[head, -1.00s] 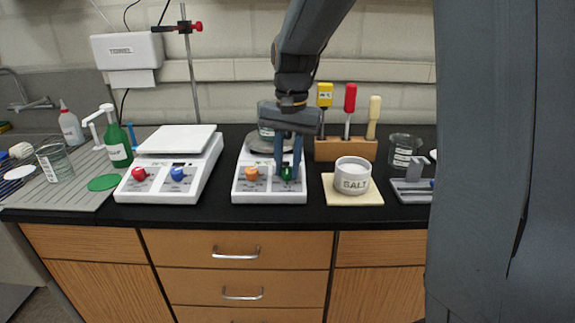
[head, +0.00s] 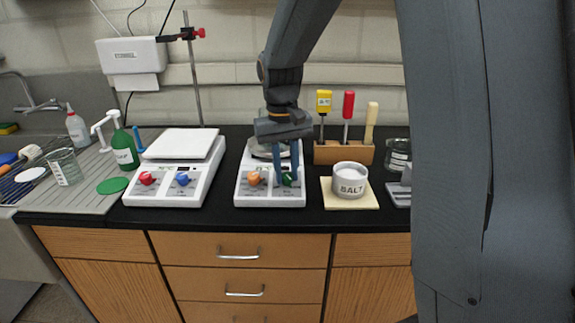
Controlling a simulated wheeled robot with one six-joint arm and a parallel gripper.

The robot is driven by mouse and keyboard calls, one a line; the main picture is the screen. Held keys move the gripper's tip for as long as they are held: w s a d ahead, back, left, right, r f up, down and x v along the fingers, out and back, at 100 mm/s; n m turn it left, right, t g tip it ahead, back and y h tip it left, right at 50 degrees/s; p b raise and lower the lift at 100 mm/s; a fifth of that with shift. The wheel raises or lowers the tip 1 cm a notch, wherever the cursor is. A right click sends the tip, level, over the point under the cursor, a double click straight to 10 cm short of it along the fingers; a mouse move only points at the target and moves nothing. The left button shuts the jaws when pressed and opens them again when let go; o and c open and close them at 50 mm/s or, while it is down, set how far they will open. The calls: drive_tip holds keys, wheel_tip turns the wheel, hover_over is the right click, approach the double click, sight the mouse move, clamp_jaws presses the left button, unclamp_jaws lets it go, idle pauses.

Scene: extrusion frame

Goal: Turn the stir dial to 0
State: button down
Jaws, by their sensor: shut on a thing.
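My gripper (head: 286,176) points down at the front of the right-hand white device (head: 243,196). Its fingers are shut on the green dial (head: 289,181), one on each side, and partly hide it. An orange dial (head: 253,178) sits to its left on the same panel. A round plate and a glass vessel behind are mostly hidden by my gripper. The panel print is too small to read, so I cannot tell which dial is marked stir or where the green dial points.
A second white device (head: 184,143) with a red dial (head: 147,178) and a blue dial (head: 182,179) stands to the left. A salt bowl (head: 350,180) on a pale tile is close on the right. A wooden tool block (head: 345,153) stands behind it.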

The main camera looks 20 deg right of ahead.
drive_tip(key=n+h+p, duration=0.1)
drive_tip(key=n+p, duration=0.1)
drive_tip(key=n, duration=0.2)
drive_tip(key=shift+s+r+n, duration=0.1)
drive_tip(key=shift+n, duration=0.2)
drive_tip(key=n+p, duration=0.2)
drive_tip(key=n, duration=0.2)
drive_tip(key=shift+a+t+h+p, duration=0.15)
drive_tip(key=shift+t+h+p, duration=0.15)
drive_tip(key=shift+h+p, duration=0.1)
drive_tip(key=n+p, duration=0.2)
drive_tip(key=n, duration=0.2)
drive_tip(key=shift+s+n+t+h, duration=0.1)
drive_tip(key=shift+n+t+h, duration=0.2)
drive_tip(key=shift+n+t, duration=0.1)
drive_tip(key=shift+n+t+p, duration=0.4)
drive_tip(key=shift+n+p, duration=0.5)
drive_tip(key=shift+n, duration=1.2)
drive_tip(key=c, duration=1.5)
unclamp_jaws()
